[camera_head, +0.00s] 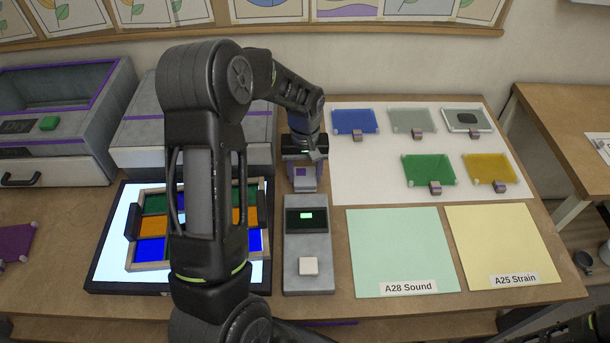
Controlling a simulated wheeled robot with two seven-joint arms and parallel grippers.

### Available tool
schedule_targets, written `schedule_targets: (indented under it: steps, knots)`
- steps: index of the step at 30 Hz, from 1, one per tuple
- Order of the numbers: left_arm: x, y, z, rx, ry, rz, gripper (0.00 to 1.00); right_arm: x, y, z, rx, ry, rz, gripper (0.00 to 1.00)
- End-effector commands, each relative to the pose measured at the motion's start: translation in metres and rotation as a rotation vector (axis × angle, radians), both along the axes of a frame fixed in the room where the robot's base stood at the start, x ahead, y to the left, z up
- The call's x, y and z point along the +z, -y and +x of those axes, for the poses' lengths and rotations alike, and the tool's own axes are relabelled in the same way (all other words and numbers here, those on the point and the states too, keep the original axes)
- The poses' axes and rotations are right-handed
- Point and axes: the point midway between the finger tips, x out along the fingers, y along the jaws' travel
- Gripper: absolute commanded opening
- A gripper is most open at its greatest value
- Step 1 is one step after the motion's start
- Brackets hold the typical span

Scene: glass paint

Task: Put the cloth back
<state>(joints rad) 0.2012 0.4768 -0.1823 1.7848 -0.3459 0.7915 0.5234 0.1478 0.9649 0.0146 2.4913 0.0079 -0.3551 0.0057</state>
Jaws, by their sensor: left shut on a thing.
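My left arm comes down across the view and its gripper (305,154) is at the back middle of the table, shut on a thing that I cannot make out. Directly below it is a small grey block with a purple square (302,178), behind the grey meter. I cannot tell whether the gripper touches this block. No cloth shows clearly.
A lit panel (106,278) bears a frame of coloured glass, partly hidden by my arm. The grey meter (307,225) stands right of it. A white mat (371,183) holds coloured panes. Green (401,247) and yellow (497,238) sheets lie in front, clear.

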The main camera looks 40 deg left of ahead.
Motion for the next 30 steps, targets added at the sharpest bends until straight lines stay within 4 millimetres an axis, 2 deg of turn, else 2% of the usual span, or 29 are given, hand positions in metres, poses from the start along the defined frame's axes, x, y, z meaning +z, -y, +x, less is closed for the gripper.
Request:
schedule_targets:
  steps: [7, 8, 15, 25, 30]
  knots:
    - [-0.003, 0.000, 0.000, 0.000, 0.000, 0.000, 0.16, -0.003, 0.000, 0.000, 0.000, 0.000, 0.001, 0.00]
    - [-0.003, 0.000, 0.000, 0.000, 0.000, 0.000, 0.55, -0.003, 0.000, 0.000, 0.000, 0.001, 0.001, 0.00]
    - [-0.002, 0.000, 0.000, 0.000, 0.000, 0.000, 0.74, -0.002, 0.000, 0.000, 0.000, 0.000, 0.001, 0.00]
    - [0.001, 0.000, 0.000, 0.000, 0.000, 0.000, 0.76, 0.001, 0.000, 0.000, 0.000, 0.000, 0.000, 0.00]
    - [0.019, 0.000, 0.001, 0.000, 0.001, 0.000, 0.76, 0.012, 0.000, -0.001, -0.001, -0.004, -0.002, 0.00]
